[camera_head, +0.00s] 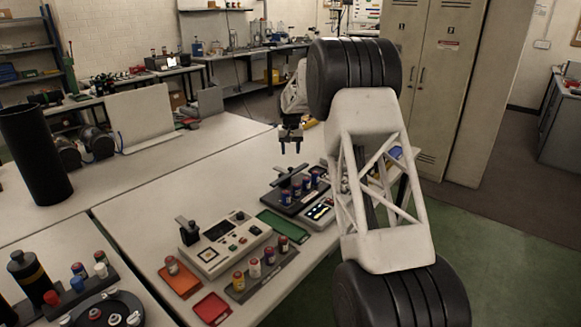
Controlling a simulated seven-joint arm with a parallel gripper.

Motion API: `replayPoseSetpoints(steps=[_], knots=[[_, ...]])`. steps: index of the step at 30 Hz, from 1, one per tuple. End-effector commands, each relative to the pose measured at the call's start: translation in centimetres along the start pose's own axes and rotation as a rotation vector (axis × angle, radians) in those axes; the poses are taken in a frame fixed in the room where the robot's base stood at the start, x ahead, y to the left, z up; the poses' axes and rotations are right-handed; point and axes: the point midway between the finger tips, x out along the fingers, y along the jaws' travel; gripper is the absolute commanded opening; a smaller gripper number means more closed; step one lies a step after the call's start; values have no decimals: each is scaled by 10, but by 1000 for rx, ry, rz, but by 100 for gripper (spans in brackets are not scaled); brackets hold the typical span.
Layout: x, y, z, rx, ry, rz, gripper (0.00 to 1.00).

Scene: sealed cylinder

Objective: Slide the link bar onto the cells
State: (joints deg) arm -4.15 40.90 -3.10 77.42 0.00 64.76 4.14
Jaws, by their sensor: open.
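My gripper (291,150) is open and empty, its two dark fingers pointing down in the air above the far part of the table. Below it, several blue cells (297,188) with pale or red tops stand in a row in a dark holder (282,205). A dark bar with an upright knob (289,176) lies just behind the cells, apparently the link bar. It looks beside the cells rather than over them, but the small size makes contact hard to tell. My gripper is above the bar and apart from it.
A small device with a lit screen (320,212) sits beside the holder, partly near my arm. A grey tester box (226,243), green tray (283,227), orange tray (180,279), red tray (212,309) and another cell rack (262,275) stand nearer. The table's left middle is clear.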

Motion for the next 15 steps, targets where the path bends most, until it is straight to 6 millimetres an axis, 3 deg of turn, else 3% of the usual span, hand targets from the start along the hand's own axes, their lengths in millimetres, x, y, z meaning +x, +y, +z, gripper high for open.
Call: replayPoseSetpoints(steps=[8, 15], knots=[[7, 0, 0, 0, -1, 0, 50], [30, 0, 1, 0, -2, 0, 50]])
